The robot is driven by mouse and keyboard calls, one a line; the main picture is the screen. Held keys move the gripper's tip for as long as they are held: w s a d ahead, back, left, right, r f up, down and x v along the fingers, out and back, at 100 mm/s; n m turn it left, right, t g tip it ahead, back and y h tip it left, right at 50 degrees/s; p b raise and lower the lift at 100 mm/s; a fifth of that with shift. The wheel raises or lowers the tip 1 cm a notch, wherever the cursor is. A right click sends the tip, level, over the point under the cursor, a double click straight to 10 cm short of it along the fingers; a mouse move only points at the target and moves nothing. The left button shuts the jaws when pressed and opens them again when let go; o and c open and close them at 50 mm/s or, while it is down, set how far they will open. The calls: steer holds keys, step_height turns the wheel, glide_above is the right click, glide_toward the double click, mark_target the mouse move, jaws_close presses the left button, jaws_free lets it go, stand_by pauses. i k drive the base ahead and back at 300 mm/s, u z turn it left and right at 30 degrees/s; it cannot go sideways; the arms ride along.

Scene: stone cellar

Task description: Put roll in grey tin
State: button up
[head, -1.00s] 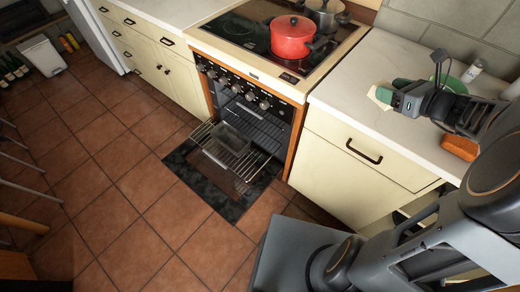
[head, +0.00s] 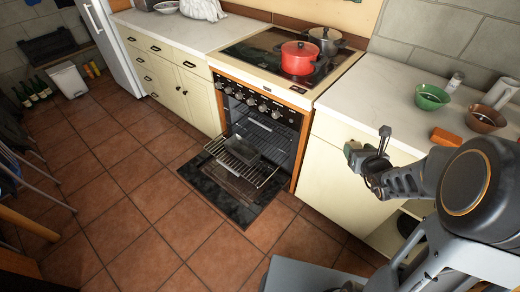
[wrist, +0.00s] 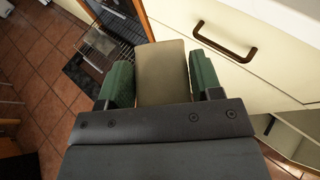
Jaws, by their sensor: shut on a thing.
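My gripper (head: 362,158) is out in front of the right-hand worktop, near the cabinet face. In the wrist view its green-padded fingers (wrist: 160,82) are shut on a pale tan, smooth-sided piece, which I take to be the roll (wrist: 163,72). The roll is hard to make out in the head view, behind the fingers. The dark grey tin (head: 247,150) sits on the pulled-out wire rack of the open oven, to the left of my gripper and apart from it. I see nothing in the tin, though its inside is dark.
The oven door (head: 228,188) lies open low over the tiled floor. A red pot (head: 299,58) and a dark pot (head: 325,40) stand on the hob. A green bowl (head: 431,97), a brown bowl (head: 486,118) and an orange block (head: 446,136) are on the worktop.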

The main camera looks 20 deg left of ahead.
mark_target(243, 153)
steer(key=u, duration=0.5)
steer(key=k, duration=1.2)
steer(key=u, duration=1.2)
steer(key=i, duration=0.85)
steer(key=u, duration=0.55)
steer(key=i, duration=1.05)
steer(key=z, duration=0.9)
steer(key=i, duration=0.7)
steer(key=z, duration=0.55)
